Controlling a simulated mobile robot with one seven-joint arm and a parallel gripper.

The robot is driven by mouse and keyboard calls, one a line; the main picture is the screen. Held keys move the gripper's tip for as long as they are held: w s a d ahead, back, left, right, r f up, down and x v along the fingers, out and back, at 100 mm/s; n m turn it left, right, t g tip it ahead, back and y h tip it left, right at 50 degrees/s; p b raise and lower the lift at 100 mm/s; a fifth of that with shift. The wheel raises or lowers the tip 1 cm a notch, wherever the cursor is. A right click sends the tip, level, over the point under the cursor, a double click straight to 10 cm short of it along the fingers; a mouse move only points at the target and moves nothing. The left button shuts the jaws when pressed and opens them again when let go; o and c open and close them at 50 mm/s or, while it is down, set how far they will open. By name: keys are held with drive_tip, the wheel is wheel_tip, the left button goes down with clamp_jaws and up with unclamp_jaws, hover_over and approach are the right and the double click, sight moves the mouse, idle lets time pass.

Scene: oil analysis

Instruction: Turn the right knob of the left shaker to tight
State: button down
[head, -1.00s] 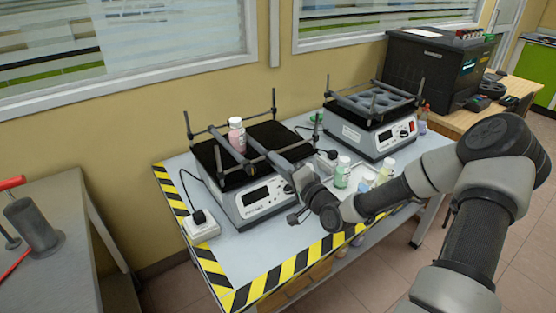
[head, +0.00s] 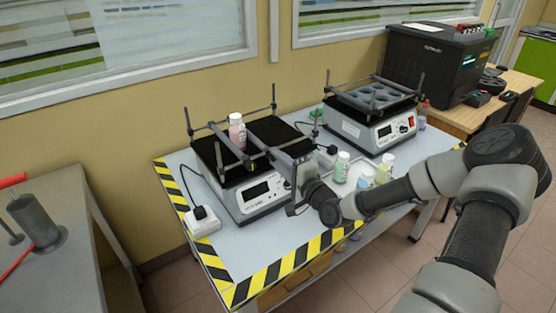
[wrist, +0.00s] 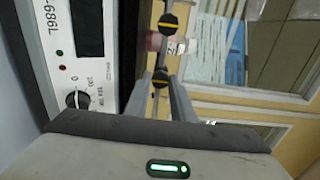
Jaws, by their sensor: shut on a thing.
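The left shaker (head: 262,192) has a black platform, corner posts and crossbars. A bottle with pink liquid (head: 237,132) stands upright on it, partly visible in the wrist view (wrist: 153,41). In the wrist view, turned sideways, two black knobs with yellow stripes sit along a bar: the left knob (wrist: 168,21) above and the right knob (wrist: 160,78) below. The right knob's stripe lies nearly across the picture. My gripper (wrist: 160,88) has its fingers around the right knob, shut on it. In the head view, my gripper (head: 272,158) reaches the shaker's right front; the right knob is hard to make out.
A second shaker (head: 375,130) with a round-holed rack stands behind to the right. Several bottles (head: 342,167) stand in a tray right of my gripper. A white power socket (head: 203,222) is at the table's left. The front strip of the striped table (head: 240,265) is clear.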

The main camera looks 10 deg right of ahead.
drive_tip(key=c, duration=1.5)
unclamp_jaws()
drive_tip(key=shift+c, duration=0.2)
drive_tip(key=p+v, duration=0.1)
drive_tip(key=v, duration=1.6)
drive_tip(key=shift+s, duration=0.25)
